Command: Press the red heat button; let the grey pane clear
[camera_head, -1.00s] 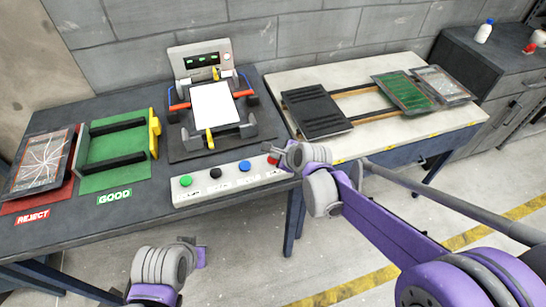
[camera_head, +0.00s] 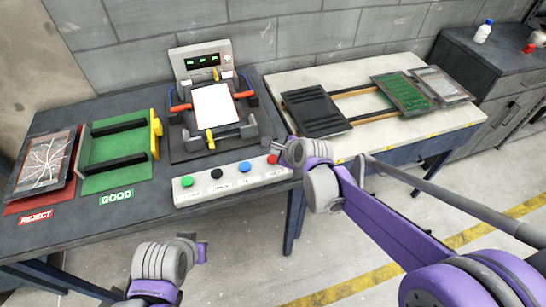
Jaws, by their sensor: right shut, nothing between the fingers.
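The red button (camera_head: 272,159) is at the right end of the white button panel (camera_head: 230,182) on the front edge of the dark table. My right gripper (camera_head: 280,147) is shut and empty, with its fingertips right beside and partly above the red button. I cannot tell whether they touch it. The pane (camera_head: 212,104) looks plain whitish and lies in the test fixture (camera_head: 187,135) behind the panel. My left gripper (camera_head: 197,248) is low in front of the table, far from the panel; its fingers are too small and turned to read.
Green (camera_head: 187,182), black (camera_head: 216,173) and blue (camera_head: 244,167) buttons share the panel. At left are a green GOOD rack (camera_head: 120,170) and a cracked pane (camera_head: 45,161) on the red REJECT tray (camera_head: 65,198). Panels lie on the pale table (camera_head: 365,135) at right.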

